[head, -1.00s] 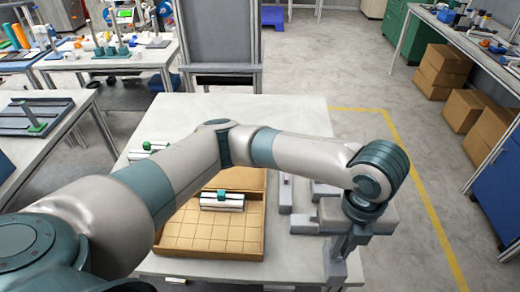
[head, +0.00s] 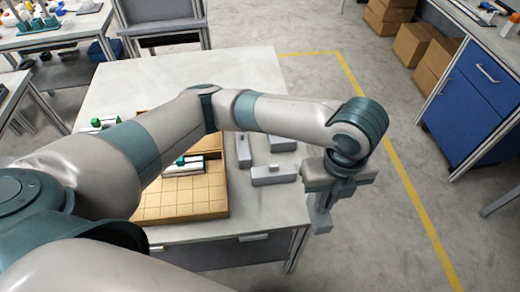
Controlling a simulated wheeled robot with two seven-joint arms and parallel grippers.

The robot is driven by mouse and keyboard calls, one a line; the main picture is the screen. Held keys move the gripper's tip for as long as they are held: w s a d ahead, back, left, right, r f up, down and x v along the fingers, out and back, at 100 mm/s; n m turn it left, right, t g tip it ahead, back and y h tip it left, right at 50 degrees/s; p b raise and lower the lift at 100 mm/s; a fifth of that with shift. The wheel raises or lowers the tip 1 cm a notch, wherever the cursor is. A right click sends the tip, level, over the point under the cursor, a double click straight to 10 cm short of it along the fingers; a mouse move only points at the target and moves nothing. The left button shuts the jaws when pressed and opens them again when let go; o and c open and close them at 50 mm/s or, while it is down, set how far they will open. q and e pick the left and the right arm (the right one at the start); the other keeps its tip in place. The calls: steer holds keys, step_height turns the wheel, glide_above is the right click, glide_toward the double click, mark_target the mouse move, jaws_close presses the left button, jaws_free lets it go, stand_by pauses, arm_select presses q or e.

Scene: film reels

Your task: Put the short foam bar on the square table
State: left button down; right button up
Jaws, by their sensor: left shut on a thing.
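My left gripper (head: 324,196) points down just past the right edge of the white table (head: 265,213). It is shut on a grey bar (head: 320,217), which looks like the short foam bar; the fingers hide part of it. The bar hangs over the grey floor, clear of the tabletop in the picture. More grey bars lie on the white table: a narrow one (head: 243,152), a small one (head: 282,144) and a longer one (head: 275,175). I cannot tell which table is the square table. My right gripper is not in view.
A cardboard box with a gridded bottom (head: 185,204) holds a silver piece with a green part (head: 184,168). My left arm hides part of the table. A blue cabinet (head: 475,105) and brown cartons (head: 400,40) stand at the right. The floor between is clear.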

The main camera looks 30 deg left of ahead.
arm_select(q)
steer(key=w+a+f+p, duration=0.2)
steer(key=a+f, duration=0.5)
steer(key=a, duration=0.4)
steer(key=shift+w+p, duration=0.35)
steer(key=shift+w, duration=0.4)
steer(key=shift+f+p, duration=0.65)
steer(key=shift+f, duration=1.35)
steer(key=shift+f, duration=0.1)
steer(key=c, duration=1.9)
jaws_free()
steer(key=shift+o, duration=0.2)
